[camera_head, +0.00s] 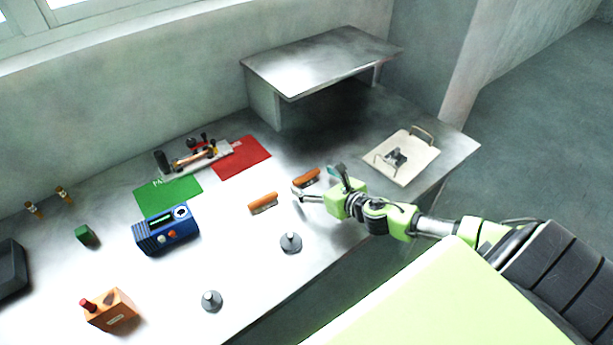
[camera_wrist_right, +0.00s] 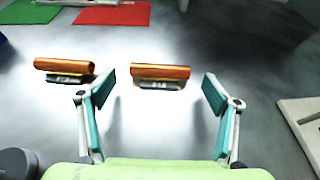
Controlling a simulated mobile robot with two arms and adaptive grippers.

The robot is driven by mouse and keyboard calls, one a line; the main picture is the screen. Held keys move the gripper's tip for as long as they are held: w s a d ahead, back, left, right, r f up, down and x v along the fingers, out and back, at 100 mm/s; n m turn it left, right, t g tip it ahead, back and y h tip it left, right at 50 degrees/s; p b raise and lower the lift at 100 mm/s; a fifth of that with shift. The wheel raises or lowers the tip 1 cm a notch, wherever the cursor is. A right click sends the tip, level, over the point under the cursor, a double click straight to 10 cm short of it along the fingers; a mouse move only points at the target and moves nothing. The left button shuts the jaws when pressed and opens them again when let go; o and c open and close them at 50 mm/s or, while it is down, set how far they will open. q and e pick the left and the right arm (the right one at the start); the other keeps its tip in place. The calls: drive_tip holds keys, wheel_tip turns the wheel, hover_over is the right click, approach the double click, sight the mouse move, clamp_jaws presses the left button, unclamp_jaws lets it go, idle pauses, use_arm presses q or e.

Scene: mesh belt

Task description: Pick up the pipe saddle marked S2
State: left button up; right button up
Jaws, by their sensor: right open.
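Two orange-brown pipe saddles with dark labelled bases lie on the grey table. The right saddle (camera_head: 307,177) shows in the right wrist view (camera_wrist_right: 160,72) centred in the gap between my fingertips, at or just beyond them and clear of both. The left saddle (camera_head: 263,203) lies to the left of my left-hand finger in the wrist view (camera_wrist_right: 65,67). Their label marks are too small to read surely, so I cannot tell which is S2. My right gripper (camera_head: 318,182) is open and empty; its spread fingers also show in the wrist view (camera_wrist_right: 158,90). My left gripper is not seen.
A red mat (camera_head: 241,158) and green mat (camera_head: 168,196) lie behind the saddles. A blue device (camera_head: 166,229), grey knob-topped pieces (camera_head: 291,242) and an orange block (camera_head: 110,312) stand leftward and nearer. A beige board (camera_head: 402,158) lies right, and a raised shelf (camera_head: 322,60) stands behind.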

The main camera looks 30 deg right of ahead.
sight(308, 178)
drive_tip(key=shift+x, duration=1.4)
drive_tip(key=shift+f, duration=0.1)
drive_tip(key=c, duration=1.3)
